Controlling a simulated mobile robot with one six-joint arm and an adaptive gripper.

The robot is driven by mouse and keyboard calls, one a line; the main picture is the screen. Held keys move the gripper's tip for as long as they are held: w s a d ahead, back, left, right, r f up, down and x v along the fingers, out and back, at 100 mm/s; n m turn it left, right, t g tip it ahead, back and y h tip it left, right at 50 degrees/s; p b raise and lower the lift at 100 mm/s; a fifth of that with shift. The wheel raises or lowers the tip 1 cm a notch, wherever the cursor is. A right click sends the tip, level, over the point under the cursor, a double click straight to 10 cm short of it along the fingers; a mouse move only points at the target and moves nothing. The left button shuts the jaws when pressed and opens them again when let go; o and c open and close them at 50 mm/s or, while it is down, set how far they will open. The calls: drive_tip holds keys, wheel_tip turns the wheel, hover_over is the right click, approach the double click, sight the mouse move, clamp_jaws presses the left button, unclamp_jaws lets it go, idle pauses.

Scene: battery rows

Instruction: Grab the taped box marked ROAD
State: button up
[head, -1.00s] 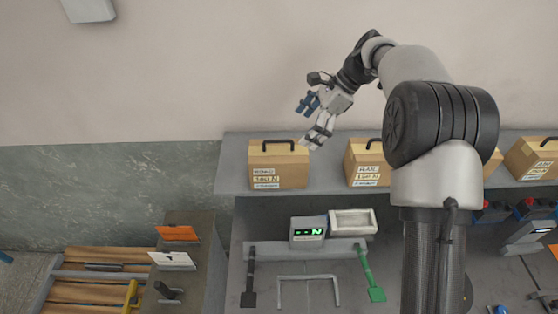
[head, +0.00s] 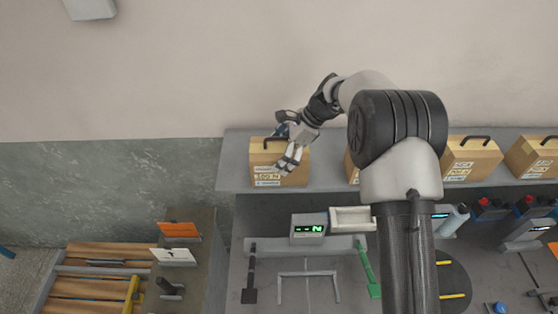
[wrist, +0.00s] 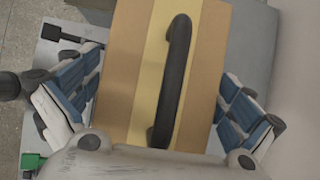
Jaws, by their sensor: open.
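A tan cardboard box with a black handle and a lighter tape strip stands at the left end of the shelf (head: 231,170), in the head view (head: 261,155). Its front label is too small to read surely. My gripper (head: 285,150) is open at this box, partly covering its front and top. In the wrist view the box top (wrist: 204,75) with its tape and black handle (wrist: 172,80) lies between the spread blue-padded fingers, with a gap on each side.
Similar handled boxes stand along the shelf: one (head: 352,168) mostly hidden by my arm, others at right (head: 470,160) (head: 532,157). Below is a bench with a green-lit display (head: 309,230) and white tray (head: 352,220). The wall is close behind the shelf.

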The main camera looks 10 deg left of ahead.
drive_tip(key=shift+d, duration=0.1)
drive_tip(key=c, duration=2)
drive_tip(key=shift+w+r, duration=0.1)
drive_tip(key=shift+r, duration=0.05)
